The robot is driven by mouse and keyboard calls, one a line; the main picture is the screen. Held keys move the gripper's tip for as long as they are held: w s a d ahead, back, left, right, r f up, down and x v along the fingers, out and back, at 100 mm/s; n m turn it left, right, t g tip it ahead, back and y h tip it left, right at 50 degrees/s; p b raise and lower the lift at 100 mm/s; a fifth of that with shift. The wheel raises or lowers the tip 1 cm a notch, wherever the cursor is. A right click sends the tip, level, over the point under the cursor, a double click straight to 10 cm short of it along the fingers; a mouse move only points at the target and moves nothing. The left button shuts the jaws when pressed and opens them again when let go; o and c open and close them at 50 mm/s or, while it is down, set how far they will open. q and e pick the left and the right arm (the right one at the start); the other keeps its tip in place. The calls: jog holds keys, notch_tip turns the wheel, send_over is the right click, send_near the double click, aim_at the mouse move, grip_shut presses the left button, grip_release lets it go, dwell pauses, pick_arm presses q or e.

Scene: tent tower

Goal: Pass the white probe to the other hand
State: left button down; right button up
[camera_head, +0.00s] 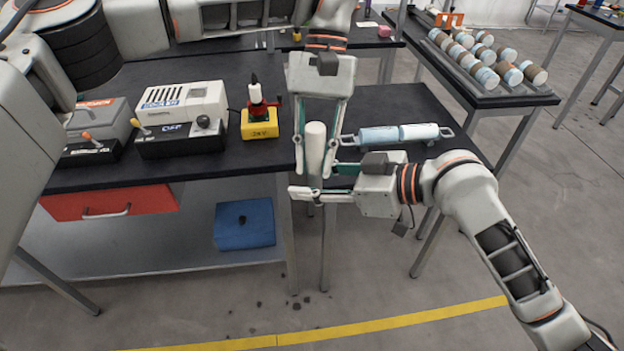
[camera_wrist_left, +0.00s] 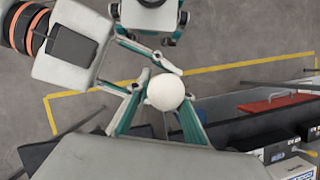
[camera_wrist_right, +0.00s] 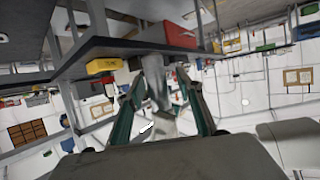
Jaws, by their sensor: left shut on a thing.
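The white probe (camera_head: 316,142) stands upright between the fingers of my left gripper (camera_head: 313,168), which points down from above and is shut on it. In the left wrist view its rounded white end (camera_wrist_left: 165,92) shows between the left fingers. My right gripper (camera_head: 317,182) comes in from the right, low on the probe. Its fingers are spread, with the probe (camera_wrist_right: 156,82) between them in the right wrist view. I cannot tell whether either right finger touches the probe; its lower part is partly hidden by the fingers.
A dark workbench (camera_head: 225,165) stands behind on the left, with a white device (camera_head: 183,105) and a yellow-based tool (camera_head: 260,122). A blue-white cylinder (camera_head: 398,134) lies on a dark table just right of the grippers. Several cylinders fill a rack (camera_head: 500,92) at the back right.

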grip_shut()
pick_arm(q)
jog(key=c, duration=1.7)
grip_release()
